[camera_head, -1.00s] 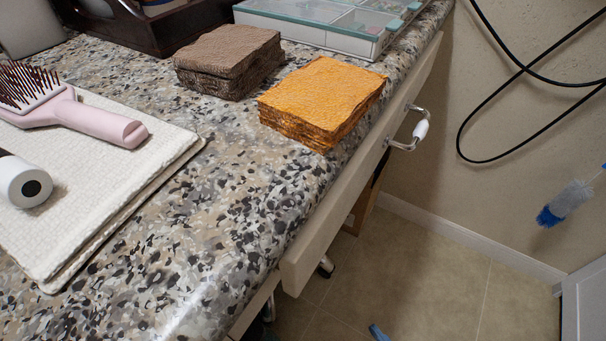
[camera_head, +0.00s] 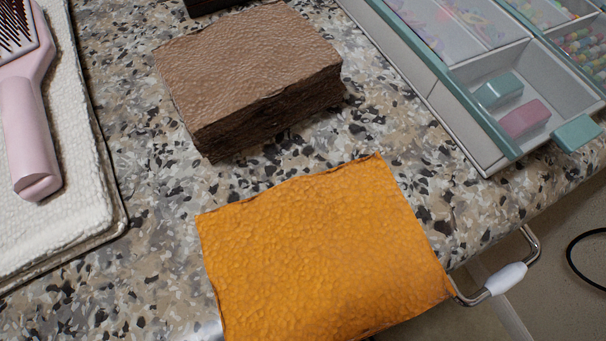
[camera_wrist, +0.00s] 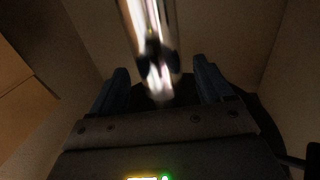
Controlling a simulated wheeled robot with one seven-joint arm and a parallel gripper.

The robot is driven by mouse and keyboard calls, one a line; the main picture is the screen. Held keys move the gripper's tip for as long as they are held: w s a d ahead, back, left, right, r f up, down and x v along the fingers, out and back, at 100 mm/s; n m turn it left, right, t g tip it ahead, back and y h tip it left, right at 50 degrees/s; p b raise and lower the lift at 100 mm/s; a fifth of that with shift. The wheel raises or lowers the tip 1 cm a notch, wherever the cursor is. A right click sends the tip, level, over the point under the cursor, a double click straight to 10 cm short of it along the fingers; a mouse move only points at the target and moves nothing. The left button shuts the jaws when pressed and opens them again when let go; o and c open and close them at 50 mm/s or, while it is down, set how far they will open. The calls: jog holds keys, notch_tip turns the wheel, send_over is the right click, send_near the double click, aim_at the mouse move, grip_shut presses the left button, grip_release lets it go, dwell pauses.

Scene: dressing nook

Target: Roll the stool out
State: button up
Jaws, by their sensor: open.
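In the wrist view my gripper (camera_wrist: 162,78) is open, with one dark finger on each side of a shiny chrome post (camera_wrist: 148,40). The post comes down from the top of the picture and ends in a blurred bright and dark lower part between the fingers. It looks like part of the stool, but the rest of the stool is hidden. I see no clear contact between the fingers and the post. Neither stool nor gripper shows in the head view.
The speckled counter (camera_head: 130,260) bears an orange stack (camera_head: 320,250), a brown stack (camera_head: 250,65), a clear-lidded organizer (camera_head: 450,130), and a pink brush (camera_head: 30,130) on a white mat (camera_head: 75,200). A drawer handle (camera_head: 505,278) juts out at right. Beige panels (camera_wrist: 225,35) enclose my gripper.

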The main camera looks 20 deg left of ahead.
jog(key=shift+b+x, duration=0.7)
jog(key=shift+x, duration=1.8)
